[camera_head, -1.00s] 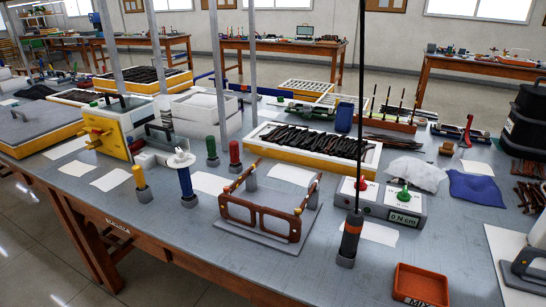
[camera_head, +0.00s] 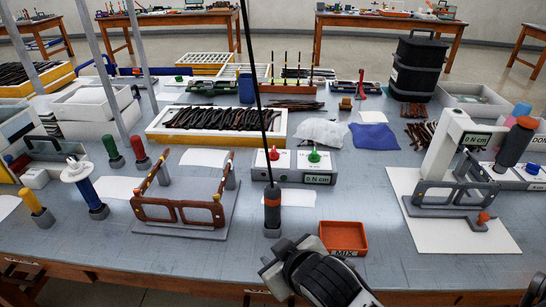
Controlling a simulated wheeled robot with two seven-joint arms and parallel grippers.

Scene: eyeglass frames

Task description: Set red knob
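A small red knob (camera_head: 273,154) stands upright on top of a white box (camera_head: 294,165), left of a green knob (camera_head: 314,156). The box front has a green display that reads about 0 N cm. What seems to be my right gripper (camera_head: 276,262) is at the bottom edge, right of centre, well in front of the box and not touching it. Its grey and black parts are seen from behind, and its fingertips cannot be made out. My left gripper is not in view.
A dark screwdriver with an orange band (camera_head: 272,205) stands upright in front of the box. A brown eyeglass frame (camera_head: 179,211) on a stand is to its left. An orange tray (camera_head: 343,237) lies near the front edge. A white fixture (camera_head: 445,145) stands at right.

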